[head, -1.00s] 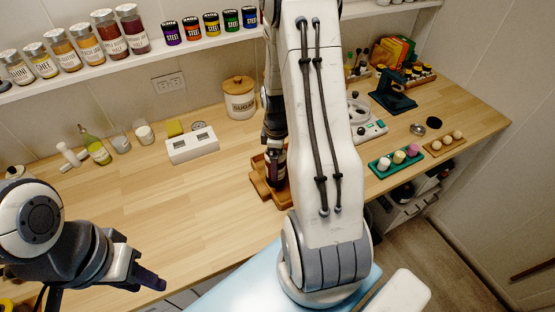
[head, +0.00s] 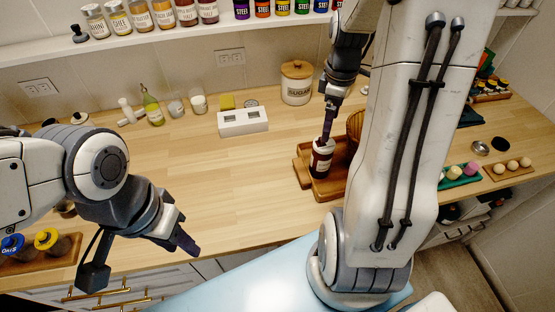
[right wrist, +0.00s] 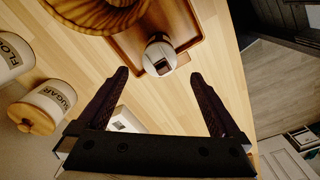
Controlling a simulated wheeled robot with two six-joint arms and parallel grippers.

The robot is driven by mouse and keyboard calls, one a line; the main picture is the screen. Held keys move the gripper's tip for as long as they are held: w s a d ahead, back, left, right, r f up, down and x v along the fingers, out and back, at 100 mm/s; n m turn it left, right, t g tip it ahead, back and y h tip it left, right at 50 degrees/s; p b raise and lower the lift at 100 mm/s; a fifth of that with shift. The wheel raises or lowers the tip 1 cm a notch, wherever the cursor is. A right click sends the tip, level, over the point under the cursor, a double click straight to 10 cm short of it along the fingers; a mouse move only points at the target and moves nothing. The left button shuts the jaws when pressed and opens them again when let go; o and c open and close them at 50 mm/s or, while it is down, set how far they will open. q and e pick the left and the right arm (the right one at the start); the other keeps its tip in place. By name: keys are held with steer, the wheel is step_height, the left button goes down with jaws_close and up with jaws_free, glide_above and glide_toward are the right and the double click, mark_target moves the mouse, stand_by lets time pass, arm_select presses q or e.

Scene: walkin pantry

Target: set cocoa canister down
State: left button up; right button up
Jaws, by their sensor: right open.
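The cocoa canister (head: 321,160), dark with a pale label and white lid, stands upright on a wooden tray (head: 338,184) on the counter. Its label is too small to read. My right gripper (head: 328,132) is just above it, pointing down. In the right wrist view the canister's lid (right wrist: 160,52) lies beyond and between the spread fingertips of this gripper (right wrist: 160,75), with gaps on both sides. My left gripper (head: 188,240) is over the counter's front edge at left, holding nothing visible; its finger gap is not clear.
A wooden bowl (right wrist: 98,14) stands beside the canister, mostly hidden by my right arm in the head view. A sugar jar (head: 297,84) and a white two-hole block (head: 243,121) stand behind. A shelf of jars (head: 100,44) runs above. The middle counter is clear.

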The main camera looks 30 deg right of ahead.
steer(key=s+a+r, duration=0.1)
steer(key=a, duration=0.8)
steer(key=s+a+r, duration=0.1)
steer(key=a+r, duration=0.1)
steer(key=a, duration=0.6)
steer(key=s+a+m+y, duration=0.1)
steer(key=s+a, duration=1.2)
steer(key=s, duration=0.1)
steer(key=shift+s+a, duration=0.15)
steer(key=shift+a, duration=0.05)
steer(key=shift+f+b, duration=0.65)
steer(key=shift+b, duration=0.1)
